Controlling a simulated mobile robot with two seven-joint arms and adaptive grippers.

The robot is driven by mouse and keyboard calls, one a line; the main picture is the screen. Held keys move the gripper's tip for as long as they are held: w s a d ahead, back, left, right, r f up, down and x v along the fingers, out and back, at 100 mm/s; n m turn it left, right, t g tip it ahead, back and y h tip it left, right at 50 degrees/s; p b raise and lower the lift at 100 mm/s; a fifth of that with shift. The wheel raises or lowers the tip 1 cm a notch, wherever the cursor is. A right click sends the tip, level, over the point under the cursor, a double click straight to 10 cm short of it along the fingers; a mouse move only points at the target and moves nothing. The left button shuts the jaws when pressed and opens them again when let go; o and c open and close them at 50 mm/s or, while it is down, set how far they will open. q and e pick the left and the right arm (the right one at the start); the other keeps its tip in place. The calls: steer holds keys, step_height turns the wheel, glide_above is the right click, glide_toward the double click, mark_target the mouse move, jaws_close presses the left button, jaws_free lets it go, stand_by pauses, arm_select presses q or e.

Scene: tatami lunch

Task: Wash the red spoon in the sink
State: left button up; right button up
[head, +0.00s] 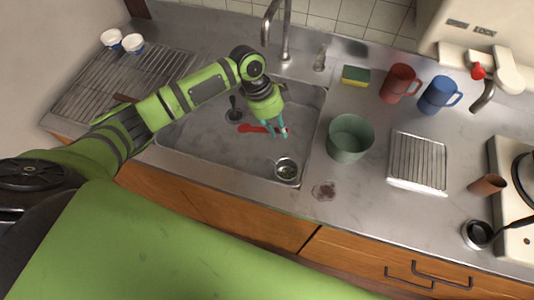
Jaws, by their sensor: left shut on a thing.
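The red spoon (254,128) is over the basin of the steel sink (205,142), lying roughly level across the picture. My left gripper (276,131) reaches down into the sink from above and is shut on the spoon near its right end. Part of the spoon is hidden by the fingers. I cannot tell whether the spoon touches the basin floor. The metal faucet (287,35) stands behind the sink, just beyond my left wrist; no water stream is visible. My right gripper is not in view.
A dark utensil (233,112) and a drain strainer (286,170) are in the sink. A green pot (350,138) stands right of it. A sponge (355,76), red mug (400,83) and blue mug (438,95) stand behind. A drying rack (100,92) is left.

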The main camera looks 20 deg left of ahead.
arm_select(q)
step_height(320, 180, up, 5)
steer(key=p, duration=0.5)
steer(key=shift+r, duration=0.1)
stand_by(0.5)
